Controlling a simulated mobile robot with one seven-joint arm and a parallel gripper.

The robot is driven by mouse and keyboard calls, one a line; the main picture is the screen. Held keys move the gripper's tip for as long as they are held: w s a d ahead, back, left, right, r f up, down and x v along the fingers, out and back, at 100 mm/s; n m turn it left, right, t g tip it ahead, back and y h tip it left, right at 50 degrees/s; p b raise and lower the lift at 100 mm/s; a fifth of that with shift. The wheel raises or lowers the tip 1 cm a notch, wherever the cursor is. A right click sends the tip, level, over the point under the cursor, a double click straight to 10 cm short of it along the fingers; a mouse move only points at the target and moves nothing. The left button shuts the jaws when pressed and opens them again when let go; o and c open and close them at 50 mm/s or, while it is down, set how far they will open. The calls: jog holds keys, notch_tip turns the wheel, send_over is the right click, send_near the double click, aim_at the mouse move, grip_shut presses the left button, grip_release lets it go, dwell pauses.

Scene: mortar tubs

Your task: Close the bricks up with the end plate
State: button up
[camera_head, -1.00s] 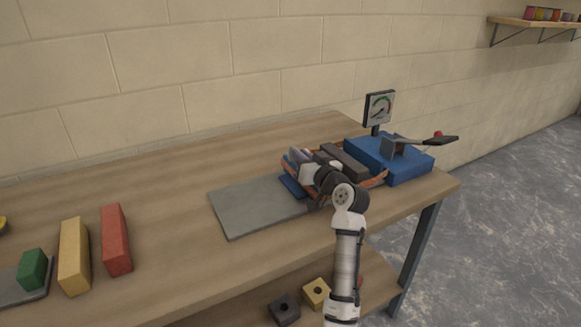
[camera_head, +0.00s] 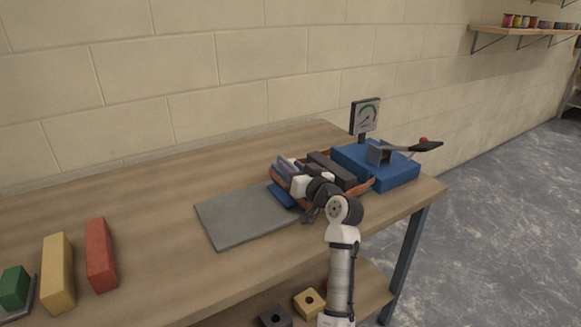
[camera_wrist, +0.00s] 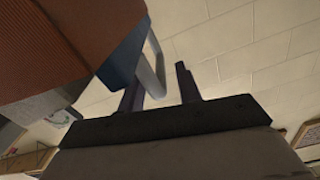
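An orange-brown tray (camera_head: 364,186) holds dark bricks (camera_head: 332,170) and paler pieces at its left end, on the bench beside a blue press. A blue plate (camera_head: 281,196), seemingly the end plate, is at the tray's left front corner, partly behind my wrist. In the wrist view, a blue-grey part (camera_wrist: 124,62) with a grey loop handle (camera_wrist: 151,66) stands against an orange-brown ribbed surface (camera_wrist: 65,45). My gripper (camera_wrist: 162,74) has its two dark fingers apart. The handle is close to the left finger; I cannot tell if they touch. In the head view my wrist hides the fingertips.
The blue press (camera_head: 385,164) has a gauge (camera_head: 366,117) and a black lever. A grey slab (camera_head: 240,217) lies left of the tray. Red (camera_head: 100,255), yellow (camera_head: 57,262) and green (camera_head: 13,288) blocks stand far left. The bench between is clear; a wall is behind.

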jog(key=b+v, duration=0.2)
jog(key=v, duration=1)
